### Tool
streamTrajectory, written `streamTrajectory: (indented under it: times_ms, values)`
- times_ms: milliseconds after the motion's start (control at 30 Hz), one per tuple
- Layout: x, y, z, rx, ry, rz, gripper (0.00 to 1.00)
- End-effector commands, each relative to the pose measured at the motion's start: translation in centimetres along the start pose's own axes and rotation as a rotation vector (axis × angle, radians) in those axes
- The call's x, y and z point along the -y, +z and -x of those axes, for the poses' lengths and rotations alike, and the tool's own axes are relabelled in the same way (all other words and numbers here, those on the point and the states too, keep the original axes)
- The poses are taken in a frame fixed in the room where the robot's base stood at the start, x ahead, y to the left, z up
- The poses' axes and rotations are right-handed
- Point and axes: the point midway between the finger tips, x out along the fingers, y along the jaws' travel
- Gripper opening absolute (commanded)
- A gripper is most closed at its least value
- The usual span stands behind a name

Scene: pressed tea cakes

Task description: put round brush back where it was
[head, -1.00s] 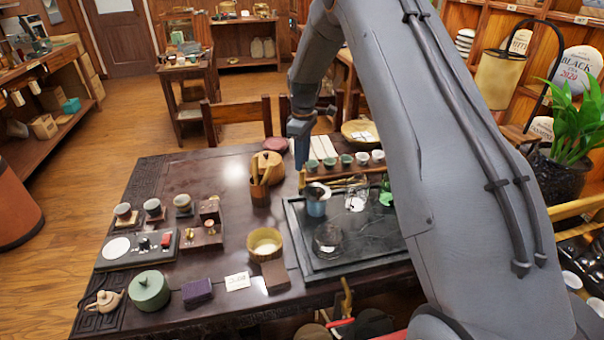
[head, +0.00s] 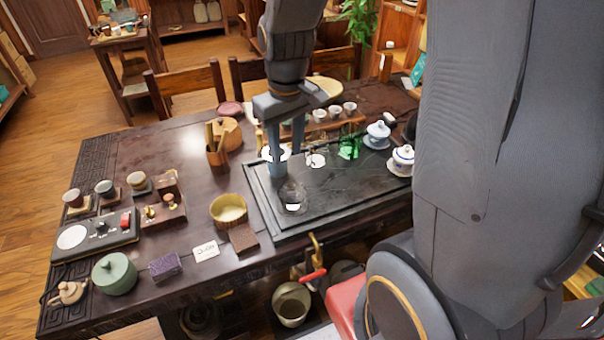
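My gripper (head: 285,148) points down over the left back part of the dark tea tray (head: 330,198). Its two fingers stand apart, and I see nothing clearly held between them. A wooden tool holder (head: 217,158) with upright wooden tools stands on the table left of the tray. I cannot make out the round brush for certain; the gripper and arm hide part of the tray's back edge.
A clear glass vessel (head: 292,196), a green glass piece (head: 350,146) and white lidded bowls (head: 378,135) crowd the tray. A yellow bowl (head: 229,209) and brown block (head: 243,237) sit left of it. The table (head: 150,160) is bare at back left.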

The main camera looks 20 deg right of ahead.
Motion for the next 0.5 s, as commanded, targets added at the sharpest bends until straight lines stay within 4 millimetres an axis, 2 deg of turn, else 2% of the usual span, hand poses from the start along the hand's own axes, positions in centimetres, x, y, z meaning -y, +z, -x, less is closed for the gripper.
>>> streamTrajectory:
  times_ms: [33,100,200,300,500]
  values:
    - [0.5,2.5,0.2,-0.006,0.001,-0.049,0.35]
    - [1.1,5.0,0.2,-0.013,0.003,-0.111,0.35]
    - [1.6,7.6,0.1,-0.018,0.003,-0.172,0.35]
    - [1.8,8.9,0.1,-0.022,0.003,-0.203,0.35]
    - [1.9,9.2,0.0,-0.022,0.003,-0.212,0.35]
